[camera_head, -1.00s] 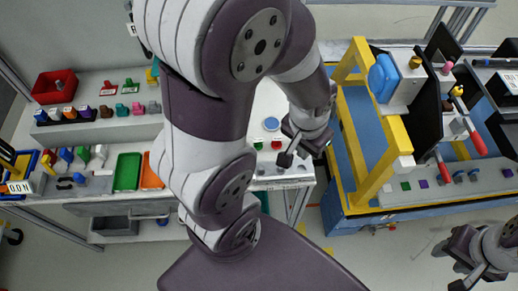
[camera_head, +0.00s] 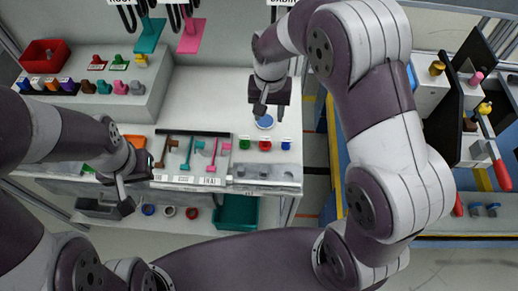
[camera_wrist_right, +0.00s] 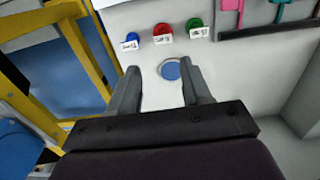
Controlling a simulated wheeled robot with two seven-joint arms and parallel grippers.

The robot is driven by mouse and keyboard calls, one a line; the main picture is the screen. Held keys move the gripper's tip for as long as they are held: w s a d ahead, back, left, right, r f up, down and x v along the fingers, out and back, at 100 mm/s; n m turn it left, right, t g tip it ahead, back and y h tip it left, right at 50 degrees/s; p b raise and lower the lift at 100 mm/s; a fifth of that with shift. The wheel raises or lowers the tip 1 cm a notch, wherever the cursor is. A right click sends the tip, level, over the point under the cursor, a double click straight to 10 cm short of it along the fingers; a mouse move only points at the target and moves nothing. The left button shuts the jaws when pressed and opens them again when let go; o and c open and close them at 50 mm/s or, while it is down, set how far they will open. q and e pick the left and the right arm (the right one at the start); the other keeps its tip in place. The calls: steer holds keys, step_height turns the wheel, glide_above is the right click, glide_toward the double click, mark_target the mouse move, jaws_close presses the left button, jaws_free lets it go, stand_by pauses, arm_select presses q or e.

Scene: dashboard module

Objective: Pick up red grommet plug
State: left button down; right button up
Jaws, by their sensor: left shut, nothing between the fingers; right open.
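The red grommet plug (camera_head: 265,146) sits between a green plug (camera_head: 244,144) and a blue plug (camera_head: 286,144) in a row on the light bench. The red plug also shows near the top of the right wrist view (camera_wrist_right: 163,32), with a small label at its front. My right gripper (camera_head: 269,108) is open and empty, pointing down just beyond the plugs. In the right wrist view its fingers (camera_wrist_right: 162,80) flank a round blue disc (camera_wrist_right: 171,70), short of the red plug. My left gripper (camera_head: 122,203) is shut and empty near the bench's front edge, at left.
Coloured key-like parts (camera_head: 191,155) lie left of the plugs. A raised shelf with several small parts and a red bin (camera_head: 45,56) stands at the back left. A yellow frame (camera_wrist_right: 80,45) stands beside the bench. The bench around the blue disc is clear.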

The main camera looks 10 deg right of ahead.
mark_target(266, 137)
steer(key=f, duration=0.8)
steer(key=f+p, duration=0.1)
steer(key=f, duration=0.3)
steer(key=shift+w+a, duration=0.1)
steer(key=shift+a, duration=0.15)
steer(key=shift+r, duration=0.1)
steer(key=c, duration=0.7)
